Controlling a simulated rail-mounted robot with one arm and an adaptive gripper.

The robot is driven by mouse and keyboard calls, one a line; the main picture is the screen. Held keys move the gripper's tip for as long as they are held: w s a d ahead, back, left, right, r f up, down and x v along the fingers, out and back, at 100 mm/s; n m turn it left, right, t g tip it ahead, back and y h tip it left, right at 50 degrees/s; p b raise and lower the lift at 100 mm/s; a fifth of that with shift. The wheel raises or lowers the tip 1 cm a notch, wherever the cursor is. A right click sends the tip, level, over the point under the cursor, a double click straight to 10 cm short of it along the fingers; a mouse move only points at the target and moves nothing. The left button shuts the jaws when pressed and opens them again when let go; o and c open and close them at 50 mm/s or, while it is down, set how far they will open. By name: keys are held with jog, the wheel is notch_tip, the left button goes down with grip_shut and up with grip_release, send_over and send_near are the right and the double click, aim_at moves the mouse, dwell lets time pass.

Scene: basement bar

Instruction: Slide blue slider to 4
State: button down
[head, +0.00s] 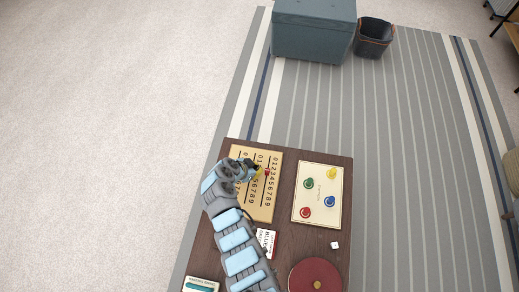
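A tan slider board (264,207) with columns of printed numbers lies on the dark wooden table. A red slider (267,172) shows near the upper part of its right column, and a yellow piece (259,172) shows just left of it. I cannot make out the blue slider; my arm covers the board's left part. My gripper (254,170) is over the upper middle of the board, close to the yellow piece. Its fingers are too small and dark to tell whether they are open or shut, or touching anything.
A cream board (318,212) with green, yellow, red and blue pieces lies to the right. A white card (266,241), a white die (335,245), a red disc (314,270) and a box (201,285) are nearer. A chest (313,35) and bin (373,40) stand beyond the table (286,255).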

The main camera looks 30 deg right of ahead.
jog(key=shift+r, duration=0.1)
jog(key=v, duration=1.2)
jog(key=shift+w, duration=0.1)
